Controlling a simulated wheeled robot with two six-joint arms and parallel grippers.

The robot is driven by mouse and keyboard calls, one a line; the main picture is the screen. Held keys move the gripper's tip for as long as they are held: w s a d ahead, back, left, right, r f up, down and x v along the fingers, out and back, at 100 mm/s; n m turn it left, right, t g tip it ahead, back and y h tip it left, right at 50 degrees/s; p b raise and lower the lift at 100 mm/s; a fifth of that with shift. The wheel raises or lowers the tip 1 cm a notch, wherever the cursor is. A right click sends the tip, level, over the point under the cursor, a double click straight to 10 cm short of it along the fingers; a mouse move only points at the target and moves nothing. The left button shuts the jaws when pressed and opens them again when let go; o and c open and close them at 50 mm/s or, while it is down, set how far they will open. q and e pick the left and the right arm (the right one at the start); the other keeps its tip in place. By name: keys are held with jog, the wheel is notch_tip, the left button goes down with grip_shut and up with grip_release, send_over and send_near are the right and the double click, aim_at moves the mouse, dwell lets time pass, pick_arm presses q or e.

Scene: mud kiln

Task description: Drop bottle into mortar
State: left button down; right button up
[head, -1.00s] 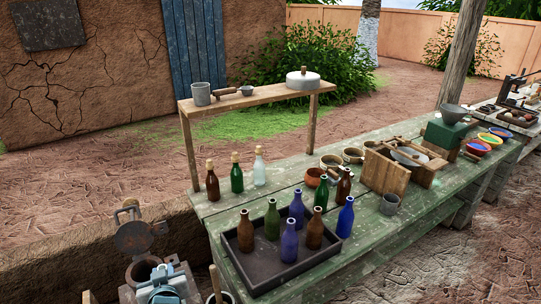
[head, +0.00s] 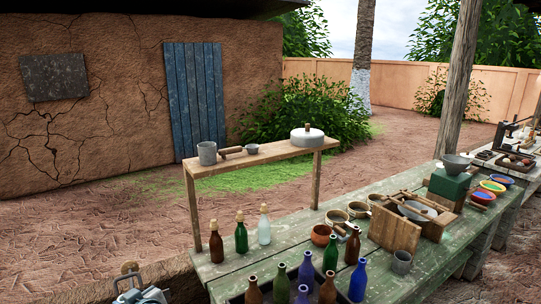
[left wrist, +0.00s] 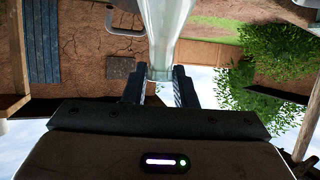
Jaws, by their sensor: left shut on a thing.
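In the left wrist view, my left gripper (left wrist: 159,92) is shut on a pale, clear glass bottle (left wrist: 168,35). The bottle's far end runs out of the top of the picture. My left gripper is not in the head view, and my right gripper is in neither view. I cannot pick out the mortar for sure. Brown, green and clear bottles (head: 264,226) stand at the table's left end.
A dark tray (head: 237,299) of several coloured bottles is cut off by the lower edge. The raised wooden shelf (head: 275,156) carries a lidded pot (head: 307,138). A grey device with a wooden knob (head: 130,267) shows at the bottom left.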

pick_arm(q)
jog(key=shift+f+b, duration=0.35)
jog(key=shift+f, duration=0.6)
